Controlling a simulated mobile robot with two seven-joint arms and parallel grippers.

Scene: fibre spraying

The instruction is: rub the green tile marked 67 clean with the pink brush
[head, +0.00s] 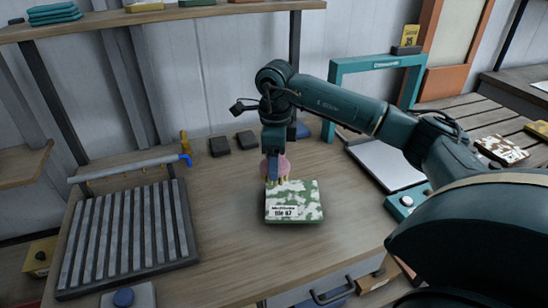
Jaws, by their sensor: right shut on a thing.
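The green tile marked 67 (294,201) lies on the wooden table, its face patched with white and a white label at its front left. My right gripper (275,159) points down over the tile's back left part and is shut on the pink brush (273,169). The brush's yellowish bristles point down at the tile's back edge and look to be at or very near its surface; I cannot tell if they touch. The gripper partly hides the brush. My left gripper is not in view.
A slatted grey rack (130,235) stands on the left with a blue-ended pipe behind it. Two dark blocks (220,146) lie behind the tile. A teal-framed device with a pale plate (388,163) is at the right. Another patchy tile (500,149) lies far right.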

